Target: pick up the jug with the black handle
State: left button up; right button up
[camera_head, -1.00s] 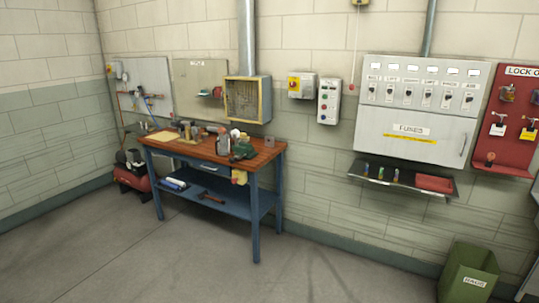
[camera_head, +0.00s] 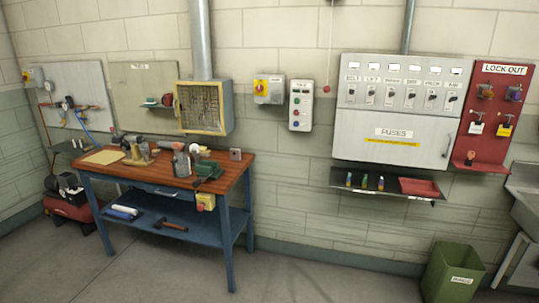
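A workbench (camera_head: 236,176) with a brown wooden top and blue legs stands against the wall, left of centre. On its top is a pale grey container with some red at its top (camera_head: 181,163), which may be the jug. It is too small to tell whether its handle is black. A green item (camera_head: 208,170) sits close to its right and a tan item (camera_head: 138,156) stands to its left. Neither of my grippers shows in this view.
A blue lower shelf (camera_head: 190,228) holds white rolls (camera_head: 122,212) and a hammer-like tool (camera_head: 171,225). A red compressor (camera_head: 72,206) stands left of the bench, a green bin (camera_head: 452,272) at the lower right. A fuse cabinet (camera_head: 393,155) hangs right. Floor before the bench is clear.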

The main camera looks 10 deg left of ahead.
aim_at(181, 165)
jog(key=i+j, duration=0.25)
jog(key=i+j+z, duration=0.1)
jog(key=i+j, duration=0.15)
jog(key=j, duration=0.25)
jog(key=i+j, duration=0.25)
jog(key=j, duration=0.15)
jog(key=i+j+z, duration=0.1)
jog(key=i+j, duration=0.35)
jog(key=j, duration=0.35)
jog(key=l+z, duration=0.05)
